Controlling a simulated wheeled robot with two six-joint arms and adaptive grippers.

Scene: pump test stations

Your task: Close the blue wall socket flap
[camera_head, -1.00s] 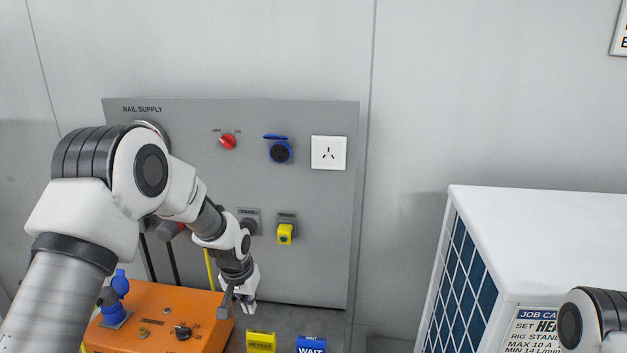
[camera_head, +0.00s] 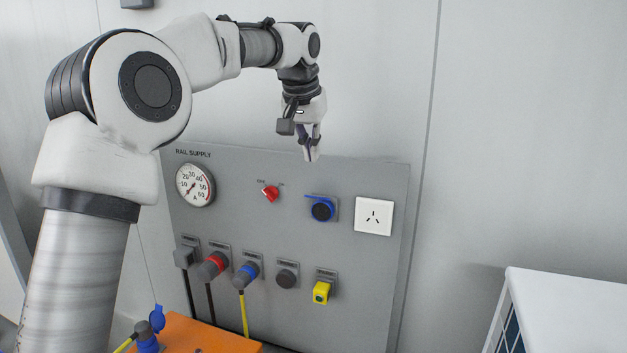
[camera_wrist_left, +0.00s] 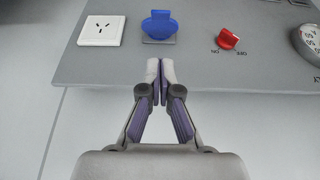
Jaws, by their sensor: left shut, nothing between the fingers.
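The blue wall socket (camera_head: 322,211) is on the grey panel, between the red switch and the white socket. Its blue flap (camera_head: 320,197) stands open, sticking out from the top edge with the dark socket face showing below. In the left wrist view the flap (camera_wrist_left: 160,24) is seen from above and hides the socket face. My left gripper (camera_head: 311,156) is shut and empty, pointing down near the panel's top edge, above the flap and apart from it. In the left wrist view its fingertips (camera_wrist_left: 160,72) line up with the flap. My right gripper is out of view.
A red rotary switch (camera_head: 270,193) and a round gauge (camera_head: 194,186) are left of the socket; a white socket (camera_head: 374,216) is right. Below are several plugs and a yellow-capped socket (camera_head: 322,291). An orange box (camera_head: 205,338) stands at the bottom. Space before the flap looks clear.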

